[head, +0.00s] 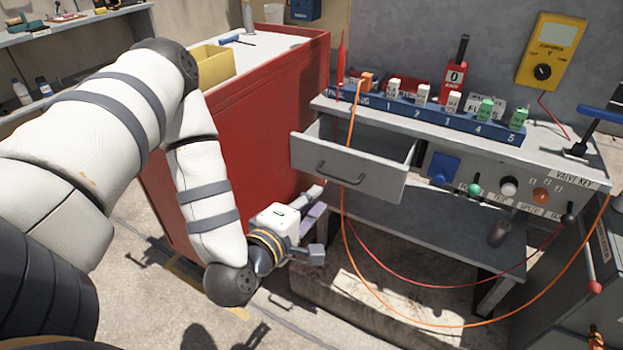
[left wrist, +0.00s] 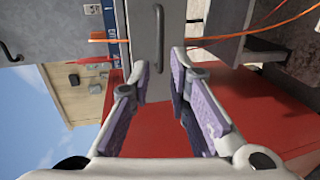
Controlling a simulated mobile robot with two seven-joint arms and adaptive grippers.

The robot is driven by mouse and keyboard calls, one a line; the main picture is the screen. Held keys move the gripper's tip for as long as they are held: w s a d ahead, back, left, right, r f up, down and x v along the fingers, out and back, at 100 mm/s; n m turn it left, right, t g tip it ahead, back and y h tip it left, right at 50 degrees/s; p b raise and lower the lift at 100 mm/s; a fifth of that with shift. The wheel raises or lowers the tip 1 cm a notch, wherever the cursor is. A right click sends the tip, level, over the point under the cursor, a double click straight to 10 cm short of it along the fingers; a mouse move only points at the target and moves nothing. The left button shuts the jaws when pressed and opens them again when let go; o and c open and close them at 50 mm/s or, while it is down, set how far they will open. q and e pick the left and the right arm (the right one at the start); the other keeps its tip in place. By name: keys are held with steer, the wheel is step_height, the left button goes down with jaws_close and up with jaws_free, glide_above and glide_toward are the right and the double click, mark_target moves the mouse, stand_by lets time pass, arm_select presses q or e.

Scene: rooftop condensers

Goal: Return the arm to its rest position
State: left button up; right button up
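My left arm (head: 207,190) comes in from the left and reaches down in front of the red cabinet. My left gripper (head: 318,222) is low, beside the bench and below the open grey drawer (head: 320,168). In the left wrist view the left gripper (left wrist: 160,68) has its purple-padded fingers apart, with nothing held between them. The drawer front (left wrist: 148,85) with its dark handle (left wrist: 159,38) shows beyond the fingertips. I see no contact between them. My right gripper is not in view.
The red cabinet (head: 255,120) stands left of the bench (head: 560,160). The drawer sticks out toward me. An orange cable (head: 349,140) and a red cable (head: 385,278) hang in front of the bench. A blue numbered rack (head: 440,119) and a yellow meter (head: 552,50) are above.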

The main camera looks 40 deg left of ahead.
arm_select(q)
steer(key=shift+s, duration=0.1)
stand_by(0.3)
steer(key=s+d+f+m+g+h+p, duration=0.2)
steer(key=s+d+f+m+g+h, duration=0.1)
steer(key=s+d+f+m+g, duration=0.4)
steer(key=s+d+f+m+g+h+p, duration=0.1)
steer(key=s+d+f+m+g+h, duration=0.2)
steer(key=s+f+m, duration=0.45)
steer(key=s+r+m+g+y+p, duration=0.1)
steer(key=s+m+g, duration=0.5)
steer(key=s, duration=1.4)
steer(key=shift+s+a+g+y+p, duration=0.15)
steer(key=shift+s+g+y+p, duration=0.15)
steer(key=shift+g+y, duration=0.45)
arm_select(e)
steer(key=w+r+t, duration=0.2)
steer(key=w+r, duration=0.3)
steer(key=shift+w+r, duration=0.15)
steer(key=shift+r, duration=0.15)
